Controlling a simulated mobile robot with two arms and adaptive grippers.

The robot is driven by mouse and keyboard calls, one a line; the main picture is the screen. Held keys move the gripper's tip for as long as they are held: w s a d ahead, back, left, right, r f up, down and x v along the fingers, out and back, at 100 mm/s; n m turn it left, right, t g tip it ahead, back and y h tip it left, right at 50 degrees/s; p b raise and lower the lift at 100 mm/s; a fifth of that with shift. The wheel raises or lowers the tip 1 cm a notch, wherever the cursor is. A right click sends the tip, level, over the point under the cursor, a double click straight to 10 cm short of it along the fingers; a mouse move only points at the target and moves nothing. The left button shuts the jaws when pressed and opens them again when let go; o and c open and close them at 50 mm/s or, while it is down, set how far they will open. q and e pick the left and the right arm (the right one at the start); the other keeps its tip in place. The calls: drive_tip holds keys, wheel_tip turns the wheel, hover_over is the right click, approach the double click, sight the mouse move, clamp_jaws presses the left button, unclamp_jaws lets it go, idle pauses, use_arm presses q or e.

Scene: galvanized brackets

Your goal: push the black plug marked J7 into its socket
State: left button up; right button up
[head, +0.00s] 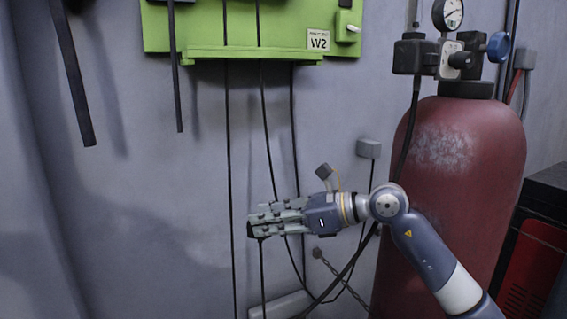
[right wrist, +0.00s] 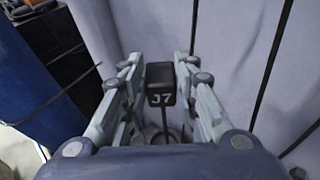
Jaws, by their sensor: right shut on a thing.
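The black plug marked J7 (right wrist: 160,76) sits between the fingertips of my right gripper (right wrist: 160,84) in the right wrist view, its label facing the camera. The fingers are shut on it. In the head view my right gripper (head: 254,220) points left in front of the wall, well below the green panel (head: 165,36) marked W2. A dark cable (head: 262,270) hangs down from the fingertips. The plug itself is mostly hidden by the fingers in the head view. I cannot make out a socket marked J7 in either view. My left gripper is out of view.
Several thin dark cables (head: 229,150) hang from the panel behind my right gripper. A red gas cylinder (head: 475,150) with a gauge (head: 452,12) stands to the right, behind my right arm. A small grey wall box (head: 368,149) is above the wrist. The wall at left is mostly clear.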

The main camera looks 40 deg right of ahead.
drive_tip(key=s+a+f+n+g+y, duration=0.2)
drive_tip(key=s+a+f, duration=0.3)
drive_tip(key=a+f, duration=0.4)
drive_tip(key=s+a+f+n+g+y, duration=0.2)
drive_tip(key=s+a+f, duration=0.3)
drive_tip(key=a+f, duration=0.4)
drive_tip(key=shift+s+f+n, duration=0.2)
drive_tip(key=shift+f+n, duration=0.1)
drive_tip(key=shift+f, duration=0.35)
